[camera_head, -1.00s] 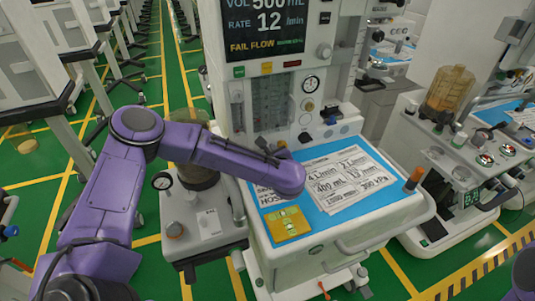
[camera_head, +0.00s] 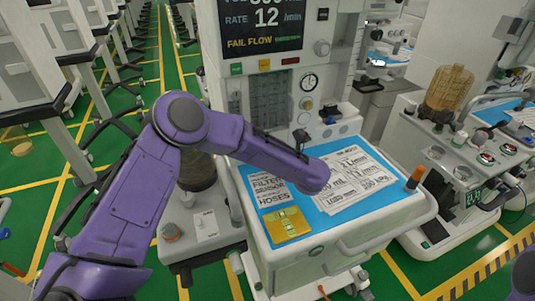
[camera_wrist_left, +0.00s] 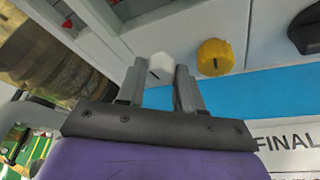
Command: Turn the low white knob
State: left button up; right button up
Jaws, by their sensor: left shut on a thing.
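The low white knob (camera_wrist_left: 161,64) is on the machine's pale front panel in the left wrist view, with a dark mark on its face. My left gripper (camera_wrist_left: 161,76) has its two grey fingers on either side of this knob and is shut on it. In the head view my purple left arm reaches over the blue worktop (camera_head: 326,205) to the machine. Its wrist hides the gripper and the low white knob there. My right gripper is not in view; only a bit of purple arm shows at the lower right corner.
A yellow knob (camera_wrist_left: 215,57) sits just right of the white one. A dark knob (camera_wrist_left: 307,35) is further right. Printed sheets (camera_head: 350,180) and a yellow pad (camera_head: 287,225) lie on the worktop. An orange-topped post (camera_head: 414,178) stands at its right edge. Another cart (camera_head: 440,150) is at right.

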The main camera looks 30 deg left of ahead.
pick_arm(q)
jog(key=shift+f+m+y, duration=0.1)
jog(key=shift+m+y, duration=0.3)
jog(key=shift+m, duration=0.3)
jog(key=o, duration=0.8)
jog(key=shift+c, duration=0.2)
jog(key=b+v, duration=0.2)
jog(key=v, duration=0.7)
jog(key=shift+d+b, duration=0.35)
jog(key=shift+b, duration=0.05)
jog(key=shift+s+d, duration=0.25)
jog(key=shift+d, duration=0.15)
